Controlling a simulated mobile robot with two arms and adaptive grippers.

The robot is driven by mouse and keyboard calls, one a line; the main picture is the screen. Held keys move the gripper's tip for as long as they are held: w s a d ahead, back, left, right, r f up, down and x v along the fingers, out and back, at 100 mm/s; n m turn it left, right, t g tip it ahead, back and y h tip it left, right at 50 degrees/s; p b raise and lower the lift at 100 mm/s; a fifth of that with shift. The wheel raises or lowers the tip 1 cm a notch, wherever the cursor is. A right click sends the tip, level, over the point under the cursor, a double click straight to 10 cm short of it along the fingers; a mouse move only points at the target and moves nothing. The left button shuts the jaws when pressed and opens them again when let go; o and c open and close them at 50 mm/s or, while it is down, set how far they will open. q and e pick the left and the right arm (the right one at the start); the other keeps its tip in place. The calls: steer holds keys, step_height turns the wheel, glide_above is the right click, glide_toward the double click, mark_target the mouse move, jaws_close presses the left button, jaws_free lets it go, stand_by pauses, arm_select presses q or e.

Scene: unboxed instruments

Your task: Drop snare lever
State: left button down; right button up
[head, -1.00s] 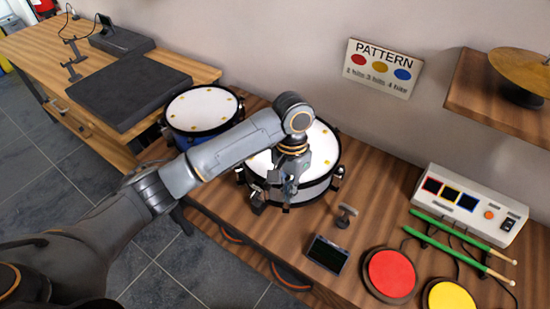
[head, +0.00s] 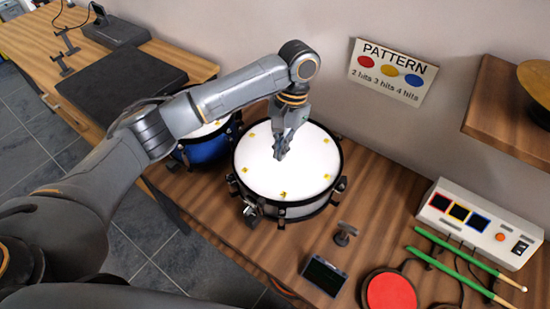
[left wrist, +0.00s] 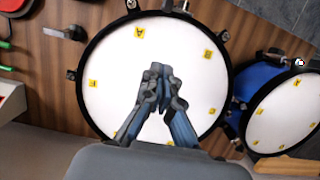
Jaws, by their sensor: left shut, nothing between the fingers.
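The snare drum (head: 300,180) stands on the wooden table with its white head facing up, marked with small yellow tags. A metal fitting that looks like its lever (head: 249,212) is on the front-left side of the shell; whether it is up or down is too small to tell. My left gripper (head: 281,154) is shut and empty above the middle of the drum head, apart from the lever. In the left wrist view the gripper (left wrist: 158,72) points over the white head (left wrist: 110,85), and only part of the fitting shows at the top edge. My right gripper is not in view.
A blue drum (head: 207,149) stands close at the left. A small dark screen (head: 323,275), a small stand (head: 345,233), a red pad (head: 390,293), green sticks (head: 460,253) and a control box (head: 480,220) lie to the right. A pattern sign (head: 392,72) hangs behind.

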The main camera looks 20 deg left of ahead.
mark_target(264, 195)
arm_select(q)
steer(key=x, duration=0.3)
steer(key=shift+s+f+p, duration=0.2)
steer(key=shift+p, duration=0.1)
steer(key=x, duration=0.3)
steer(key=shift+s+a+f+p, duration=0.1)
steer(key=shift+f+p, duration=0.2)
steer(key=shift+f, duration=0.05)
steer(key=s, duration=0.1)
steer(key=s+a+p, duration=0.1)
steer(key=s+f+p, duration=0.1)
steer(key=shift+s+a, duration=0.15)
steer(key=shift+s, duration=0.35)
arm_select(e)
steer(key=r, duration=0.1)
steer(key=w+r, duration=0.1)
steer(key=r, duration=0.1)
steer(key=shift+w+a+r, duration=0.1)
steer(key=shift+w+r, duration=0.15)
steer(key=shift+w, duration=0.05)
arm_select(q)
steer(key=shift+w, duration=0.1)
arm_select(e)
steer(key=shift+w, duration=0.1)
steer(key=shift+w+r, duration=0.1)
